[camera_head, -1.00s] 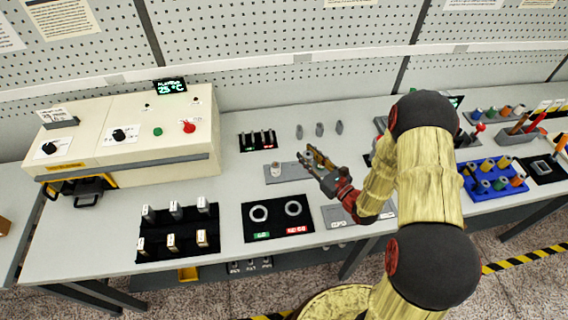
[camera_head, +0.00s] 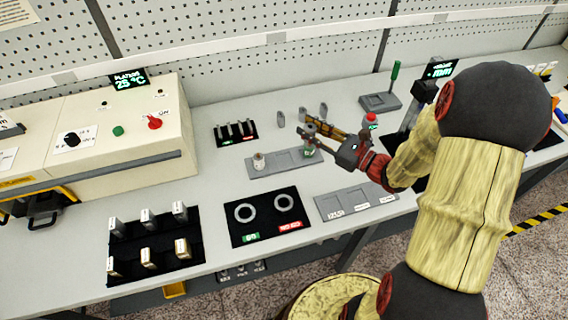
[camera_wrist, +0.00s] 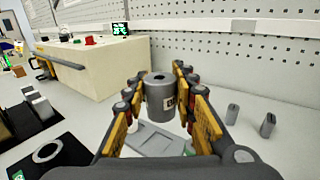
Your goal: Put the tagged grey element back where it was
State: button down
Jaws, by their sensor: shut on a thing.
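A grey cylinder with a hole in its top and a small white tag (camera_wrist: 160,94) is between my fingers in the wrist view. My gripper (camera_head: 311,139) is shut on it, above the right end of a grey two-part tray (camera_head: 284,162). The tray also shows below the cylinder in the wrist view (camera_wrist: 152,139). A pale cylinder (camera_head: 259,162) stands in the tray's left part. Whether the held cylinder touches the tray is unclear. Slim grey pieces (camera_head: 323,110) stand on the table behind; two show in the wrist view (camera_wrist: 268,125). The tag's writing is unreadable.
A black mat (camera_head: 264,217) with two rings lies in front, with a black stand of tagged blocks (camera_head: 155,243) to its left. A small black rack (camera_head: 236,132) stands behind the tray. A cream machine (camera_head: 120,135) is at left, a grey labelled plate (camera_head: 354,201) at right.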

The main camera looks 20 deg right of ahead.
jog(key=s+d+n+g+y, duration=0.1)
jog(key=s+d, duration=0.1)
jog(key=s, duration=0.3)
jog(key=shift+y, duration=0.3)
jog(key=w+a+f+b, duration=0.2)
jog(key=w+f, duration=0.1)
jog(key=w+a+f+b, duration=0.2)
jog(key=w+a+f, duration=0.1)
jog(key=w+a+f+b, duration=0.2)
jog(key=w+f, duration=0.2)
jog(key=shift+w+a, duration=0.1)
jog(key=shift+a, duration=0.1)
jog(key=shift+w+a+f+n+g, duration=0.2)
jog(key=shift+w+f+n+g, duration=0.1)
jog(key=shift+f, duration=0.1)
jog(key=shift+f+b, duration=1.05)
jog(key=shift+f, duration=0.5)
jog(key=shift+f, duration=0.1)
jog(key=shift+f, duration=0.4)
jog(key=shift+f+b, duration=0.15)
jog(key=shift+b, duration=0.15)
jog(key=c, duration=1.7)
grip_release()
